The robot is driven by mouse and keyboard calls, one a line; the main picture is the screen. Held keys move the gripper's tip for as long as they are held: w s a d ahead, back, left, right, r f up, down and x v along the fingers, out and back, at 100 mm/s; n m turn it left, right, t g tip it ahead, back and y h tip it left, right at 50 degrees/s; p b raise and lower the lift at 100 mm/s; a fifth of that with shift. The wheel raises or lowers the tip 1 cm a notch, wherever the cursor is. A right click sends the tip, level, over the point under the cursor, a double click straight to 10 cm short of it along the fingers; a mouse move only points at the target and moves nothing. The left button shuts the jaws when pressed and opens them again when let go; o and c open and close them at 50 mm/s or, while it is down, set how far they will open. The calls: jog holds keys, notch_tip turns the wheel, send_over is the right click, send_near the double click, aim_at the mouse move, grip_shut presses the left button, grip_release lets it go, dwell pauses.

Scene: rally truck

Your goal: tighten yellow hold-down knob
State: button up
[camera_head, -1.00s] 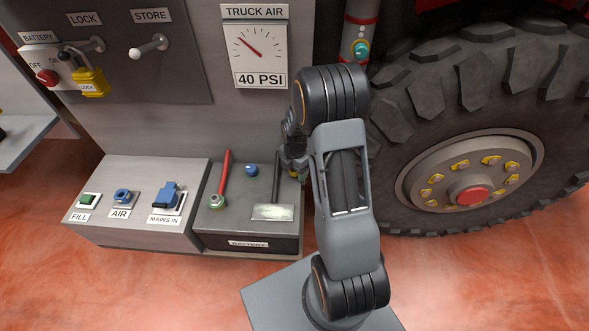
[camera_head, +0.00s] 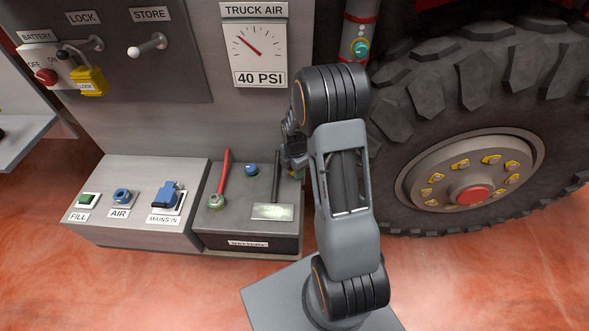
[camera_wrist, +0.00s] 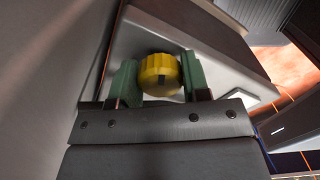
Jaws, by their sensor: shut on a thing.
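The yellow hold-down knob (camera_wrist: 160,74) is a ridged round cap with a dark mark on its face, in the middle of the wrist view. My gripper (camera_wrist: 157,80) has its two green finger pads on either side of the knob and is shut on it. In the head view my gripper (camera_head: 292,168) is at the right end of the battery box (camera_head: 225,226), mostly behind my arm. The knob is largely hidden there.
The panel with the FILL button (camera_head: 87,200) is to the left. The large tyre (camera_head: 470,110) is close on the right.

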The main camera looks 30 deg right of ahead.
jog(key=m, duration=0.5)
jog(key=shift+m+b, duration=0.3)
jog(key=shift+b, duration=0.1)
jog(key=m, duration=0.5)
jog(key=shift+m, duration=0.3)
jog(key=m+b, duration=0.1)
jog(key=m, duration=0.3)
jog(key=shift+w+r, duration=0.1)
jog(key=m, duration=0.5)
jog(key=shift+a+m, duration=0.1)
jog(key=shift+m, duration=0.3)
jog(key=m, duration=0.4)
jog(key=shift+r+m, duration=0.1)
jog(key=shift+m, duration=0.2)
jog(key=m, duration=0.5)
jog(key=shift+w+b, duration=0.1)
jog(key=shift+b, duration=0.25)
jog(key=m, duration=0.9)
jog(key=shift+a+m, duration=0.1)
jog(key=shift+m, duration=0.5)
